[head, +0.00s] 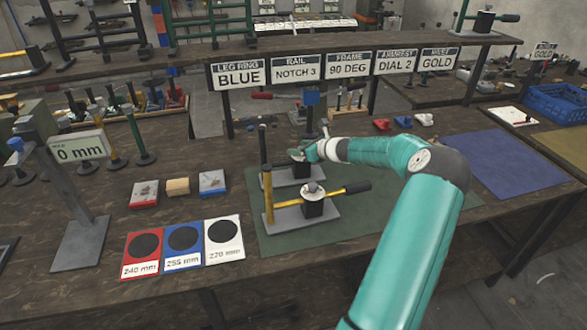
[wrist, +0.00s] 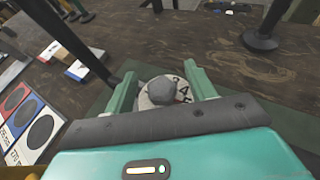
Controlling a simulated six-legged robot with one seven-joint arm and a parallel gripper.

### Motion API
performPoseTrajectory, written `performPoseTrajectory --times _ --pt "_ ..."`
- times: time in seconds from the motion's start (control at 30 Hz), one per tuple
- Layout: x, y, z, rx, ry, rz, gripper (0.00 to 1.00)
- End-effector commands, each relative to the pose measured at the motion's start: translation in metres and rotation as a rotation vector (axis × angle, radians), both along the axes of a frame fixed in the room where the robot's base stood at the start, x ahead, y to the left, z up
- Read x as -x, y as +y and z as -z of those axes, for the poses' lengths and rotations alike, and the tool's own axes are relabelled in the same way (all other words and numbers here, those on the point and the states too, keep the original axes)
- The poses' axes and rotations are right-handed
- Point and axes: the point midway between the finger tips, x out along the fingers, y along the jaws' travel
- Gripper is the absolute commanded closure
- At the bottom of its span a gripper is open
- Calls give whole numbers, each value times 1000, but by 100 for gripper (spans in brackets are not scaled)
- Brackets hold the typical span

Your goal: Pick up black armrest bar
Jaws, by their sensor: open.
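My gripper (head: 306,152) is at the rear press on the green mat in the head view. In the wrist view my gripper (wrist: 160,76) is open, its two green fingers on either side of a round numbered dial (wrist: 168,92) with a grey knob; contact cannot be told. A front press (head: 312,208) has a black block, a dial and a yellow lever with a black grip (head: 357,187). A black-topped upright bar (head: 264,150) stands at the left of the presses. I cannot tell for certain which dark bar is the black armrest bar.
Red, blue and white circle cards (head: 183,242) lie left of the green mat (head: 290,240). Several upright rods (head: 135,135) stand further left, near a "0 mm" sign (head: 80,148). Label signs (head: 238,75) line the back. A blue mat (head: 500,165) at right is clear.

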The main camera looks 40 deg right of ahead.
Motion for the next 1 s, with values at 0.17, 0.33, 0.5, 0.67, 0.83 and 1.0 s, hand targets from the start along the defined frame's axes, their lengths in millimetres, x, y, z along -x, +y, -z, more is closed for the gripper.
performPoseTrajectory --times 0.17,0.33,0.5,0.67,0.83,1.0 --pt "0 0 0 0 0 1 45" --pt "0 0 0 0 0 1 78" --pt "1 -1 0 0 0 1 100" --pt "0 -1 -2 0 -2 1 100" --pt "0 -1 -4 1 -2 1 100" --pt "0 -1 -23 6 -2 1 100"
